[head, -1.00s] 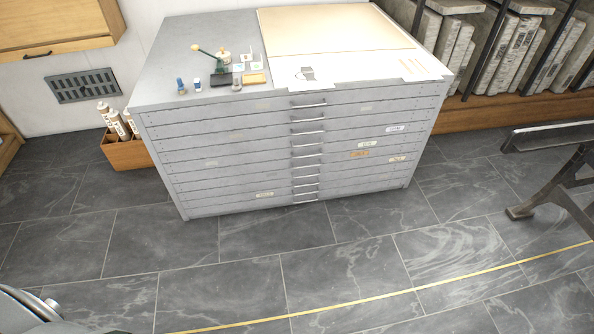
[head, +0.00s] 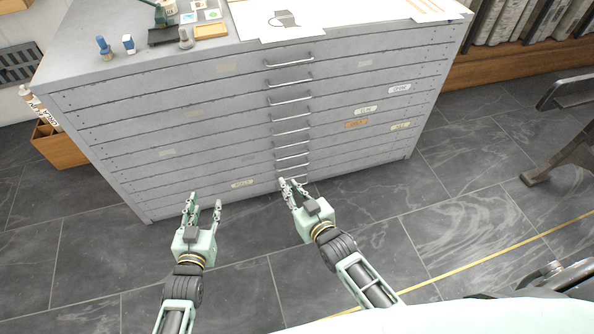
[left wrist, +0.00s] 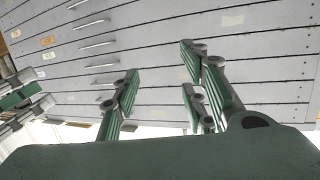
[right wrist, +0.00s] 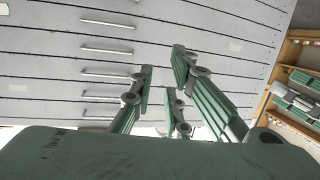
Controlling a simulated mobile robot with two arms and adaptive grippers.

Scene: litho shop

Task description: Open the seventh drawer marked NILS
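The grey flat-file cabinet (head: 130,130) has several shallow drawers, each with a bar handle in a central column. The seventh handle from the top (head: 292,156) is low in that column. All drawers look shut. White and orange label cards (head: 356,124) are too small to read, so I cannot pick out NILS. My right gripper (head: 293,184) is open and empty, low before the handle column, overlapping the lowest handles in the head view. My left gripper (head: 203,207) is open and empty, low before the cabinet's left half. Handles also show in the right wrist view (right wrist: 106,48).
The cabinet top holds stamps (head: 104,46), a tan tray (head: 211,31) and paper sheets (head: 280,22). A wooden box of rolled tubes (head: 60,148) stands at its left. A dark metal stand (head: 560,150) is at the right. The tiled floor before the cabinet is clear.

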